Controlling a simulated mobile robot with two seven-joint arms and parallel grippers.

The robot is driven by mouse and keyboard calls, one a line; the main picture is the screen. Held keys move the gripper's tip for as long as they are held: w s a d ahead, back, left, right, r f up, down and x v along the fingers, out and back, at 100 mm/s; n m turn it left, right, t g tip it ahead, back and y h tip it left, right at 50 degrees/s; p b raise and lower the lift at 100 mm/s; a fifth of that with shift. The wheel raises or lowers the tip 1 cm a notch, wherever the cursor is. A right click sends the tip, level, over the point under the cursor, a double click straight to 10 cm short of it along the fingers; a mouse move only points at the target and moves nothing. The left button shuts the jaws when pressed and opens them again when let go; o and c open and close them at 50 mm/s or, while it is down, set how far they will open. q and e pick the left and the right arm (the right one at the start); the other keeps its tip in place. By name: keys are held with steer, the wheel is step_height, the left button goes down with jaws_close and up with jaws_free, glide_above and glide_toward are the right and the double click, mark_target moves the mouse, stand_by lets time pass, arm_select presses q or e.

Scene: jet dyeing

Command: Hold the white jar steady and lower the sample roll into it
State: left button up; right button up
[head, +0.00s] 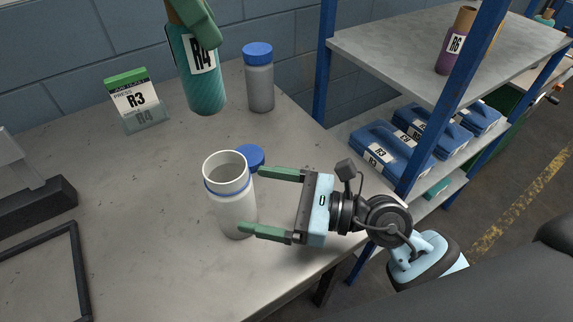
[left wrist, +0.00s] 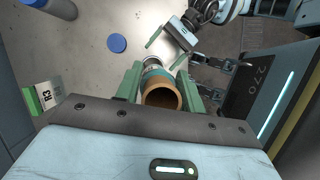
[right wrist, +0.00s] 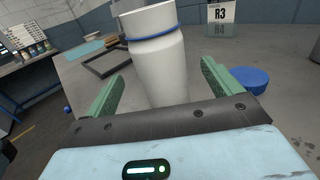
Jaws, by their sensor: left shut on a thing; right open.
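The open, empty-looking white jar (head: 232,202) with a blue ring stands upright on the table. My right gripper (head: 252,202) is open to its right, with fingertips at the jar's near side; in the right wrist view the jar (right wrist: 158,72) rises between and beyond the fingers. My left gripper (left wrist: 160,88) is shut on the teal sample roll (head: 199,82), labelled R4, near its brown core end (left wrist: 161,96). The roll hangs nearly upright in the air, above and behind the jar, apart from it. Most of the left gripper is outside the head view.
A blue lid (head: 250,156) lies on the table (head: 120,200) just behind the jar. A grey bottle (head: 260,85) with a blue cap and a sign (head: 133,98) reading R3 stand further back. A black frame (head: 82,270) lies at left. A blue-posted shelf (head: 400,50) stands at right.

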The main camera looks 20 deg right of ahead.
mark_target(222, 191)
steer(key=x, duration=0.7)
steer(key=shift+w+a, duration=0.2)
steer(key=shift+a, duration=0.15)
steer(key=c, duration=1.1)
arm_select(q)
step_height(222, 191, down, 13)
stand_by(1.0)
steer(key=o, duration=1.1)
steer(key=v, duration=1.2)
